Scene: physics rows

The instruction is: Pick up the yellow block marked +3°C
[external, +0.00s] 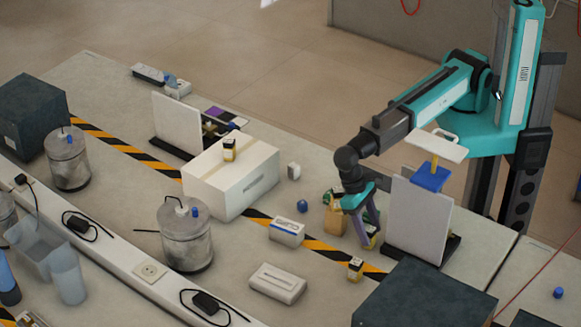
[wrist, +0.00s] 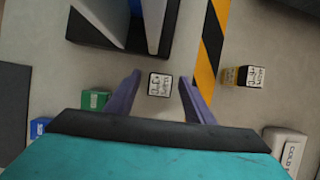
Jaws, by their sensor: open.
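My gripper (external: 368,239) reaches down to the table beside the upright white panel, with its two purple fingers apart. In the wrist view, my gripper (wrist: 160,80) is open around a small block (wrist: 160,85) with a white, black-edged label on top. A gap shows on both sides of it. In the external view this block (external: 374,241) shows only as a yellowish patch by the fingers. Another yellow block with a dark, labelled face (external: 355,268) stands nearby; it also shows in the wrist view (wrist: 250,76). A third yellow block (external: 229,150) sits on the white box. I cannot read +3°C on any.
The white panel (external: 418,220) on a dark base stands close right of my gripper. Black-yellow tape (wrist: 209,45) runs between the two nearby blocks. A green block (wrist: 95,99) and a blue block (wrist: 40,127) lie left in the wrist view. The white box (external: 205,180) stands farther left.

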